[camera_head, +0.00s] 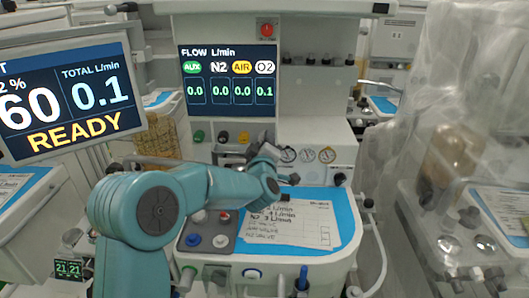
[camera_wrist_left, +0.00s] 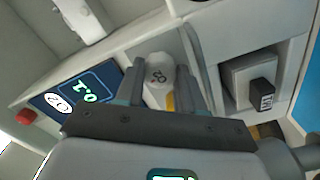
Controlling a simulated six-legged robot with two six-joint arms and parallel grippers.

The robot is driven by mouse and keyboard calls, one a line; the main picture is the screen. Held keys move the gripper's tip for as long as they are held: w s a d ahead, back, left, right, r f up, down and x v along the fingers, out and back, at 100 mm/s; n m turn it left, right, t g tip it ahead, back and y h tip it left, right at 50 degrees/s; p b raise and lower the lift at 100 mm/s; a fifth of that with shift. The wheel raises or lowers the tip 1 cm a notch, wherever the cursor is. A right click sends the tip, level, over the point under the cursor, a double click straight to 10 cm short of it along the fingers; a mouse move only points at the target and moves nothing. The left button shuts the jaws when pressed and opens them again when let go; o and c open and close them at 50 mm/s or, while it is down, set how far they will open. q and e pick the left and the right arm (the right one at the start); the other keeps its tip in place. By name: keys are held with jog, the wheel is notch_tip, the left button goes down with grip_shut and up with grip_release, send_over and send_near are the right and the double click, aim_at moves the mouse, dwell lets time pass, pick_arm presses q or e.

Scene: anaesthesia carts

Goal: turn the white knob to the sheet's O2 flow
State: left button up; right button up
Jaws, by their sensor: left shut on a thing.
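My left gripper (camera_head: 264,158) is at the knob row under the flow display (camera_head: 226,80). In the left wrist view its two fingers (camera_wrist_left: 160,88) lie on both sides of the white knob (camera_wrist_left: 158,70), marked O2, and are shut on it. In the head view the gripper hides this knob. The display reads O2 0.1 and 0.0 for AUX, N2 and AIR. The paper sheet (camera_head: 290,228) lies on the blue work mat; handwritten L/min lines show, one reading N2 3 L/min. My arm covers part of the sheet's left side, and the O2 line is not clearly readable. My right gripper is out of view.
Green (camera_head: 198,136), black (camera_head: 222,137) and yellow (camera_head: 243,138) knobs stand left of the gripper. Gauges (camera_head: 308,155) are close on its right. A monitor (camera_head: 68,95) reading READY is at the left. A plastic-covered cart (camera_head: 455,150) stands at the right.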

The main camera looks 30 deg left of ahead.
pick_arm(q)
jog(key=shift+n+b, duration=7.8)
jog(key=shift+b, duration=0.3)
jog(key=o, duration=1)
jog(key=shift+o, duration=0.2)
